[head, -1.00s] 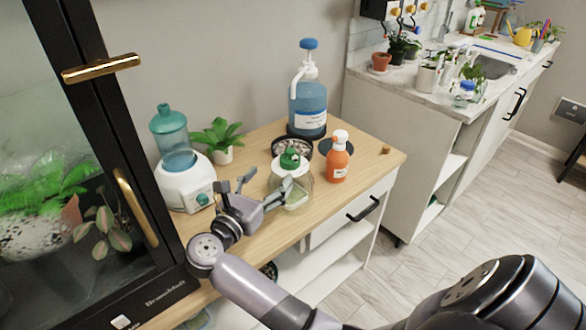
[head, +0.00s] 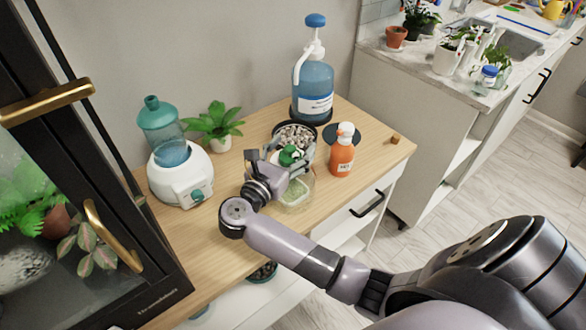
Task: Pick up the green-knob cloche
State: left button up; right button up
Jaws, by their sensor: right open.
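The green-knob cloche (head: 295,192) is a clear glass cover on the wooden cabinet top, with its green knob (head: 290,154) upward and something pale green inside. My right gripper (head: 281,157) is open at the cloche's top. Its fingers appear to lie to either side of the knob, and they hide part of the glass. I cannot tell whether they touch it. My left gripper is not in view.
An orange bottle (head: 342,156) stands close right of the cloche. A bowl of pebbles (head: 294,134) and a blue pump bottle (head: 313,88) are behind. A white humidifier (head: 180,178) and a small plant (head: 216,122) stand left. The right end of the top is mostly clear.

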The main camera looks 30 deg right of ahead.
jog(key=shift+s+a+r, duration=0.3)
jog(key=shift+s+a, duration=0.05)
jog(key=shift+a, duration=0.1)
jog(key=shift+c, duration=1.1)
jog(key=shift+w+d+f, duration=0.1)
jog(key=shift+f, duration=0.05)
jog(key=c, duration=0.8)
grip_shut()
